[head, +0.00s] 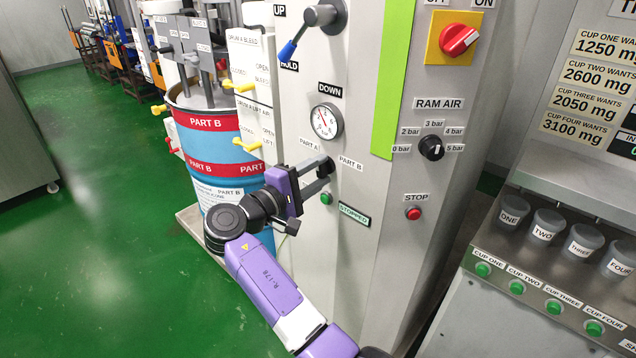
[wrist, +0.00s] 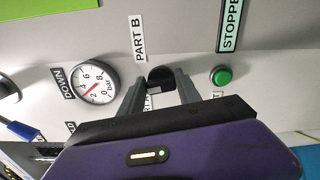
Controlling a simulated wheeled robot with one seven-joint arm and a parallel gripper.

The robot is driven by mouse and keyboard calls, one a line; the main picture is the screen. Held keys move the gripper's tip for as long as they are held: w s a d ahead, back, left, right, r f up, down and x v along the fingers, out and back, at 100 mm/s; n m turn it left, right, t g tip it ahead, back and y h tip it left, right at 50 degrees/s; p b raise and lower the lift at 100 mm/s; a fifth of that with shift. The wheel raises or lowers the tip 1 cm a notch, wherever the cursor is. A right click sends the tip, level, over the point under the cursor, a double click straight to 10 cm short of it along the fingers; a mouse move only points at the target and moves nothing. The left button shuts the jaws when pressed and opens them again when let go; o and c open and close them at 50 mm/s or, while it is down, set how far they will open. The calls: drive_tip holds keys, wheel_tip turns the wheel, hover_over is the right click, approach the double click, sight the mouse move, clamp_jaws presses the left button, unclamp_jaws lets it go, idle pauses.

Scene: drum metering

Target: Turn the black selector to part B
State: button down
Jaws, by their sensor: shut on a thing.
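The black selector (wrist: 161,76) sits on the grey cabinet front between the PART A label (head: 309,145) and the PART B label (head: 350,163). In the wrist view its dark knob shows between my two fingers. My gripper (head: 325,170) reaches in from the left in the head view and is shut on the selector. The fingers and gripper body hide much of the knob, so I cannot tell which label it points to. The PART B label also shows in the wrist view (wrist: 139,38).
A green button (head: 326,199) is just below the selector, beside the STOPPED sign (head: 354,214). A pressure gauge (head: 326,121) is above. The RAM AIR knob (head: 431,148) and red STOP button (head: 413,213) are to the right. A blue drum (head: 207,150) stands behind my arm.

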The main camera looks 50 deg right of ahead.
drive_tip(key=m+b, duration=0.3)
drive_tip(key=f+m+b, duration=0.1)
drive_tip(key=m+b, duration=0.2)
drive_tip(key=b, duration=0.1)
drive_tip(key=shift+f+m, duration=0.1)
drive_tip(key=shift+m, duration=0.2)
drive_tip(key=m+b, duration=0.2)
drive_tip(key=b, duration=0.2)
drive_tip(key=shift+m, duration=0.4)
drive_tip(key=shift+m+b, duration=0.6)
drive_tip(key=shift+b, duration=0.05)
drive_tip(key=shift+m, duration=0.3)
drive_tip(key=c, duration=0.8)
unclamp_jaws()
drive_tip(key=shift+r, duration=0.25)
drive_tip(key=shift+c, duration=0.2)
drive_tip(key=shift+w+a, duration=0.1)
drive_tip(key=a, duration=0.7)
drive_tip(key=shift+a, duration=0.3)
